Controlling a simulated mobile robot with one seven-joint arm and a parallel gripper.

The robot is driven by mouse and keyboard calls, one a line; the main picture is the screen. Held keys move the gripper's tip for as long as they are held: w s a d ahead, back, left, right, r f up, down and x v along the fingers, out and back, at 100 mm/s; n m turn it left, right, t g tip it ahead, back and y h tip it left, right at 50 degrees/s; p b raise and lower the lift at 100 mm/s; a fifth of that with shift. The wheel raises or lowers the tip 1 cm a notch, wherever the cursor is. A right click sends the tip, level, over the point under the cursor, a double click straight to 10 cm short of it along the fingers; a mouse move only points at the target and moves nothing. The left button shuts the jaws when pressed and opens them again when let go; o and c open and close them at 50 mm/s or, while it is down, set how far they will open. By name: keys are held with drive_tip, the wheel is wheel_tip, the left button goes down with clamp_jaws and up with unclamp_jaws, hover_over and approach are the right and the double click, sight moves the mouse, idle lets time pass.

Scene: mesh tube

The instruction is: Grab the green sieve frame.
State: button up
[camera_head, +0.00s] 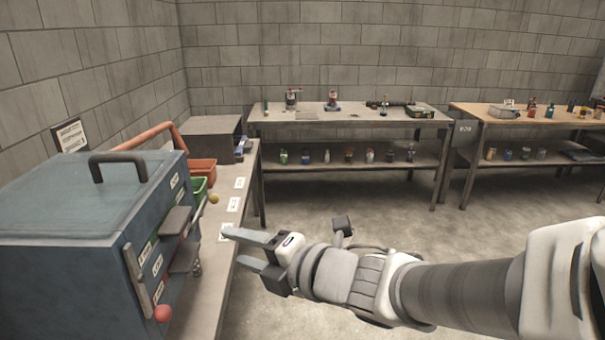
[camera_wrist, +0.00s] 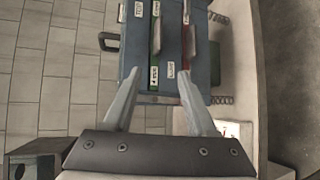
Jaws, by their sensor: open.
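A blue cabinet-like machine (camera_head: 75,205) stands on the bench at the left, with grey handles and white labels on its front. In the wrist view, the machine front (camera_wrist: 172,75) shows a green strip (camera_wrist: 156,42), which looks like the edge of the green sieve frame, beside a grey handle. A red strip (camera_wrist: 186,64) lies to its right.
A red ball knob (camera_head: 163,313) and a yellow ball (camera_head: 213,199) show near the machine front. Red (camera_head: 201,171) and green (camera_head: 198,189) bins sit behind it on the labelled bench (camera_head: 213,262). Two tables stand at the back wall. The floor between is clear.

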sight(183, 230)
drive_tip(key=p+x, duration=0.1)
drive_tip(key=x, duration=1.6)
drive_tip(key=shift+c, duration=0.4)
clamp_jaws()
idle(0.7)
drive_tip(key=shift+o, duration=0.4)
unclamp_jaws()
